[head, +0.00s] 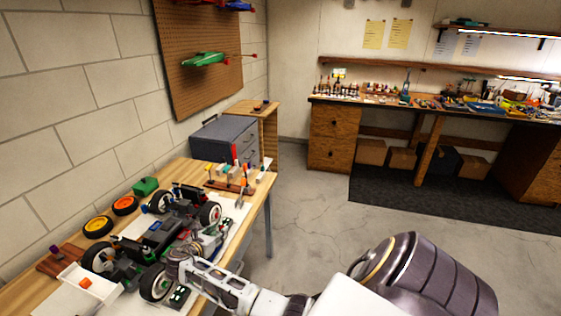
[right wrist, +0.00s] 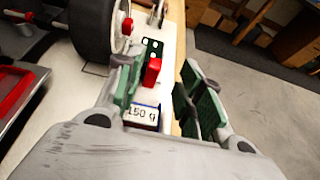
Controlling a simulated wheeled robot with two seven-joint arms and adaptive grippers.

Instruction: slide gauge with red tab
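The gauge has a red tab (right wrist: 152,72), which stands upright between my right fingers in the right wrist view. Beside it are a green plate with holes (right wrist: 151,47) and a small block labelled 150 g (right wrist: 143,115). My right gripper (right wrist: 163,82) is open, with green-padded fingers on either side of the tab; I see a gap on the right side, and contact on the left is unclear. In the head view my right gripper (head: 194,270) is low beside the car's near wheel (head: 155,282); the red tab cannot be made out there. My left gripper is out of view.
The RC car (head: 165,235) stands on the wooden bench, its tyre (right wrist: 92,25) close left of my right fingers. A white tray (head: 95,292), loose tyres (head: 97,227), a tool rack (head: 230,186) and a grey drawer box (head: 225,138) surround it. Open floor lies right.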

